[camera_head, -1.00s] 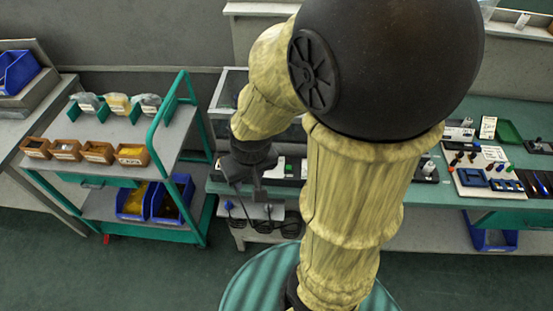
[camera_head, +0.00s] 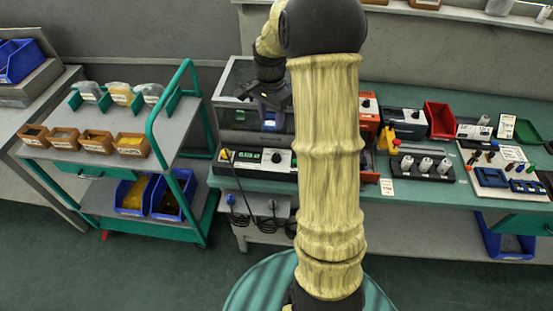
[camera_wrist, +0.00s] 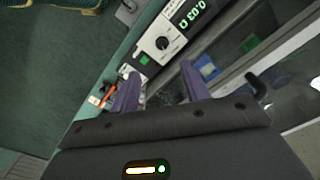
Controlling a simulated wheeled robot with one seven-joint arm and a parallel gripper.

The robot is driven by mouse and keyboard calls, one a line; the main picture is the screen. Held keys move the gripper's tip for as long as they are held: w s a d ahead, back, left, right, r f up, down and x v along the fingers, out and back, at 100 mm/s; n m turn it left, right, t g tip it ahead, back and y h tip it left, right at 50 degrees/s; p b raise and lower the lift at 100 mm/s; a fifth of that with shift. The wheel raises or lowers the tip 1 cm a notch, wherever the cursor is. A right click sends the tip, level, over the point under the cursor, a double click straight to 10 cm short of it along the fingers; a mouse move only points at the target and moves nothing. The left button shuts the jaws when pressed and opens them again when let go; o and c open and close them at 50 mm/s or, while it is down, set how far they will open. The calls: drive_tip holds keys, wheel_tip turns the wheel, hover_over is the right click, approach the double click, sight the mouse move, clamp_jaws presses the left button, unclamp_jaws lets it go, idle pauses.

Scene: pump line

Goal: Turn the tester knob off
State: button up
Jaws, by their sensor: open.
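The tester (camera_head: 262,160) is a dark box with a pale front panel at the left end of the green bench. Its display shows lit green digits, also seen in the wrist view (camera_wrist: 190,14). The tester knob (camera_head: 276,157) is a round dark knob with a pale pointer line, clearest in the wrist view (camera_wrist: 162,43). My gripper (camera_wrist: 160,72) is open and empty, with purple fingers apart. The knob appears beyond the gap between the fingertips, not touched. In the head view my gripper (camera_head: 268,108) hangs above and behind the tester, in front of a glass-sided case.
The glass-sided case (camera_head: 228,85) stands right behind the tester. A teal trolley (camera_head: 185,130) with bins is at the left. Right along the bench are a red bin (camera_head: 439,119), a block with white cylinders (camera_head: 424,168) and a tool board (camera_head: 490,178). Cables hang below the tester.

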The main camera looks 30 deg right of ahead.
sight(276, 155)
drive_tip(key=shift+w+d+f+m, duration=0.25)
drive_tip(key=shift+w+d+m, duration=0.1)
drive_tip(key=shift+d+m, duration=0.25)
drive_tip(key=shift+w+d+f+m, duration=0.25)
drive_tip(key=shift+w+d+m, duration=0.15)
drive_tip(key=shift+d, duration=0.25)
wheel_tip(276, 155, down, 18)
drive_tip(key=shift+r+p, duration=0.25)
drive_tip(key=shift+p, duration=0.55)
drive_tip(key=c, duration=1)
